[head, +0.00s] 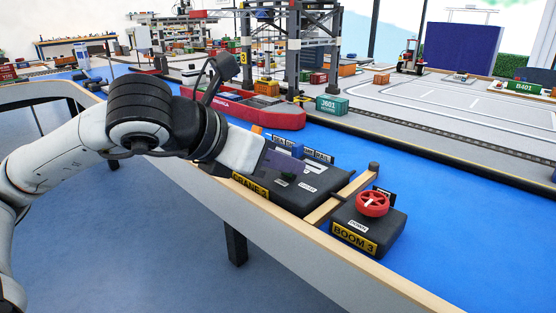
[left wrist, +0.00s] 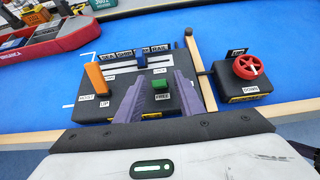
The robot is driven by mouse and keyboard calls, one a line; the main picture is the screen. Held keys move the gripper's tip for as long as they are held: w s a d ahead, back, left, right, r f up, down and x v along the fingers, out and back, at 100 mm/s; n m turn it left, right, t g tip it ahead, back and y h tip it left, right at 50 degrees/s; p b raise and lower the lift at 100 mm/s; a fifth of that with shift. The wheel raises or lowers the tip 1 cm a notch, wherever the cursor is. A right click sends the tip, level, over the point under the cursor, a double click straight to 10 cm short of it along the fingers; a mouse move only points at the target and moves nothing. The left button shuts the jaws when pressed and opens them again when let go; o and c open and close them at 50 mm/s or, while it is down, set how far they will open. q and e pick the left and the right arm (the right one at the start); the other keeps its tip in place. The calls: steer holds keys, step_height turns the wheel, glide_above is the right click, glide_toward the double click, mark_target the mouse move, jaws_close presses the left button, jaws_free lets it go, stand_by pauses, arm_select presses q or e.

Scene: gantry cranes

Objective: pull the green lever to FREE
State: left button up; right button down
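The green lever (left wrist: 160,84) is a short block on the black CRANE 3 control box (left wrist: 80,139). A FREE label (left wrist: 162,95) lies just in front of it, on the side nearer me. My left gripper (left wrist: 159,79) is open, with its purple fingers on either side of the green lever in the left wrist view; a gap shows on both sides. In the head view the left gripper (head: 284,160) reaches over the box (head: 314,190), and the lever (head: 288,177) shows small and dark. I cannot tell how deep the fingertips reach.
An orange lever (left wrist: 95,78) stands left of the gripper and a blue lever (left wrist: 141,58) behind it. A wooden bar with a post (head: 340,196) separates the box from the BOOM 3 box (head: 378,240) with its red wheel (head: 372,204).

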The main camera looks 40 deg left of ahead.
steer(key=shift+f, duration=0.1)
